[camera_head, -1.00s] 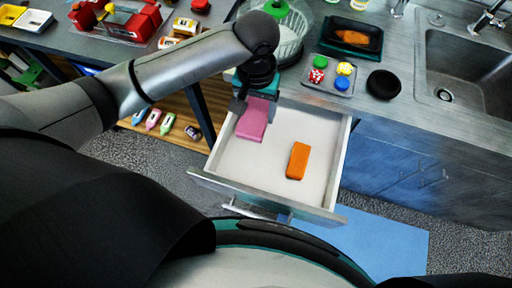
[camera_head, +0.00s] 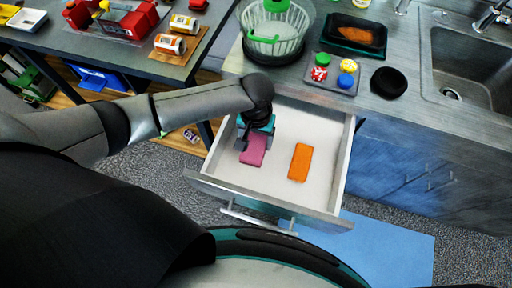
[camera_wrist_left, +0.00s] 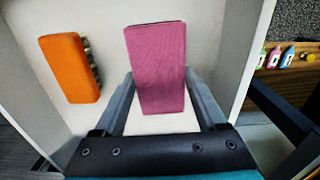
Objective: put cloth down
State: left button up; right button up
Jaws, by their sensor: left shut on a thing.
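The pink cloth (camera_head: 254,152) is a folded block inside the open drawer (camera_head: 326,140), in its left part. My left gripper (camera_head: 256,138) is down in the drawer and shut on the cloth. In the left wrist view, the cloth (camera_wrist_left: 158,62) sits between the two fingers (camera_wrist_left: 160,98) and extends beyond them. I cannot tell whether its underside touches the drawer floor. My right gripper is out of view.
An orange sponge-like block (camera_head: 300,162) lies in the drawer to the right of the cloth. The drawer's front wall (camera_head: 265,202) is nearest me. A salad spinner (camera_head: 272,35), a small tray (camera_head: 333,75) and a black round thing (camera_head: 389,82) stand on the counter behind.

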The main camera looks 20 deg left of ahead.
aim_at(256, 148)
pick_arm(q)
notch_tip(256, 148, down, 3)
jog(key=shift+r, duration=0.1)
jog(key=shift+f, duration=0.75)
jog(key=o, duration=1.1)
jog(key=shift+o, duration=0.2)
jog(key=shift+f+b, duration=0.15)
jog(key=shift+b, duration=0.7)
notch_tip(256, 148, up, 14)
jog(key=p, duration=0.4)
jog(key=shift+d+f+p, duration=0.1)
jog(key=shift+p, duration=0.2)
jog(key=shift+r, duration=0.7)
